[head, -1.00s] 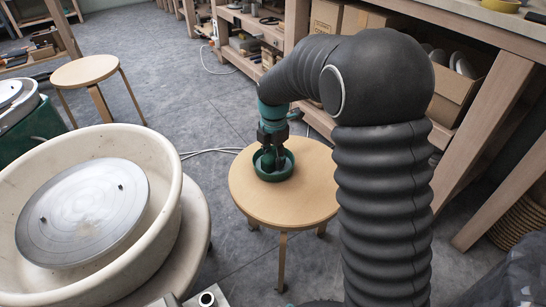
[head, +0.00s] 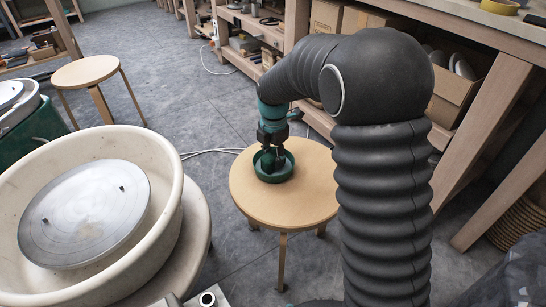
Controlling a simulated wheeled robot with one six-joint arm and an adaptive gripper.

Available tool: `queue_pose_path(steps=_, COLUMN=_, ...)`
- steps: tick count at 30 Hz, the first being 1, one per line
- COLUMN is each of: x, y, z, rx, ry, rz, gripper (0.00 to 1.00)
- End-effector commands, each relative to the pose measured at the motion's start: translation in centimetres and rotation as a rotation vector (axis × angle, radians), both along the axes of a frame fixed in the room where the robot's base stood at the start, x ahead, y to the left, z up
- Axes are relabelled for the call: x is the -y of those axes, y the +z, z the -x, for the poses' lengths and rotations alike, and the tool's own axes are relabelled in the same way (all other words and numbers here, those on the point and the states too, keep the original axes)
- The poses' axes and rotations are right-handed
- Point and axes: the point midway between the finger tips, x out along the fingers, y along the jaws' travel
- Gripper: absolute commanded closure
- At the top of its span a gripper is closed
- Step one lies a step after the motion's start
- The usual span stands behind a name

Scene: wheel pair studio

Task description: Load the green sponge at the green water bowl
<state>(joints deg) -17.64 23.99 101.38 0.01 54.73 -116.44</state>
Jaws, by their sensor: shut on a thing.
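The green water bowl (head: 274,178) stands on a round wooden stool (head: 307,195) in the middle of the head view. My gripper (head: 272,160) points down into the bowl from above, with its fingertips inside the rim. It is shut on a green thing, which I take to be the green sponge (head: 267,160), between the fingers and low in the bowl. The sponge is small here and mostly hidden by the fingers. I cannot tell whether it touches the bowl's floor or any water.
A potter's wheel with a metal disc (head: 84,213) in a cream splash basin (head: 165,222) stands at the left. Another wooden stool (head: 85,71) is behind it. A workbench with shelves and boxes (head: 462,92) lines the right. Bare floor (head: 200,110) lies between.

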Motion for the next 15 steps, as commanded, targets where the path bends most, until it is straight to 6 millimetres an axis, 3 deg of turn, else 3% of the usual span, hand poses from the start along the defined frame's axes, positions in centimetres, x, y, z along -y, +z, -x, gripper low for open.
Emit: queue_pose_path(steps=15, x=0.0, y=4.0, z=-0.1, rx=0.002, ry=-0.001, rz=-0.001, gripper=0.87)
